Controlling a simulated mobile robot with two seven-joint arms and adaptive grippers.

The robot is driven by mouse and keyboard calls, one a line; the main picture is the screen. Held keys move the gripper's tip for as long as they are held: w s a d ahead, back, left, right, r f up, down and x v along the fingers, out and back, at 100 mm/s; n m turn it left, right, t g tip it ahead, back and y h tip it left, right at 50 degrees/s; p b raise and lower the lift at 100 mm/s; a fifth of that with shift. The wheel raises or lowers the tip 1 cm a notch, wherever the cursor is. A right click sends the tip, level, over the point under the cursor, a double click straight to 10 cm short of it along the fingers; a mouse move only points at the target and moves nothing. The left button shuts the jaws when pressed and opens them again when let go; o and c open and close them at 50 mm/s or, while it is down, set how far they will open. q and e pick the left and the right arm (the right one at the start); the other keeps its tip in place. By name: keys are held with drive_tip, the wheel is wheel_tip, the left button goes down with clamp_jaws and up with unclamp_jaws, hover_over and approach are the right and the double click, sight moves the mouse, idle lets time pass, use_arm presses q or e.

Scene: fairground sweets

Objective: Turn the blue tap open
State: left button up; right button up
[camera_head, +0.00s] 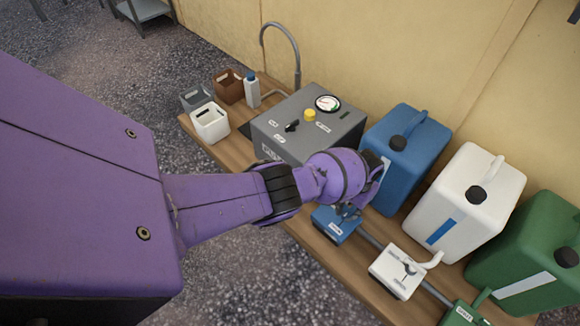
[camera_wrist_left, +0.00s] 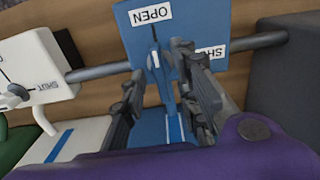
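The blue tap (camera_head: 333,226) is a blue block on a grey pipe at the front of the table, below the blue canister (camera_head: 413,140). In the left wrist view the blue tap's block (camera_wrist_left: 133,38) carries an OPEN label and a partly covered SHUT label. My left gripper (camera_head: 348,211) reaches down to the tap from above. In the wrist view the left gripper (camera_wrist_left: 160,62) has its two fingers apart, one on each side of a narrow blue part in front of the block. I cannot tell whether they touch it. My right gripper is not in view.
A white tap (camera_head: 397,271) and a green tap (camera_head: 462,315) sit along the same pipe, with a white canister (camera_head: 465,205) and a green canister (camera_head: 530,250) behind. A grey box with a gauge (camera_head: 310,130) stands left of the blue canister. Small open bins (camera_head: 210,124) stand at the left end.

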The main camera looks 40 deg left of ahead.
sight(350, 211)
use_arm(q)
wheel_tip(350, 211, up, 12)
idle(0.5)
idle(0.4)
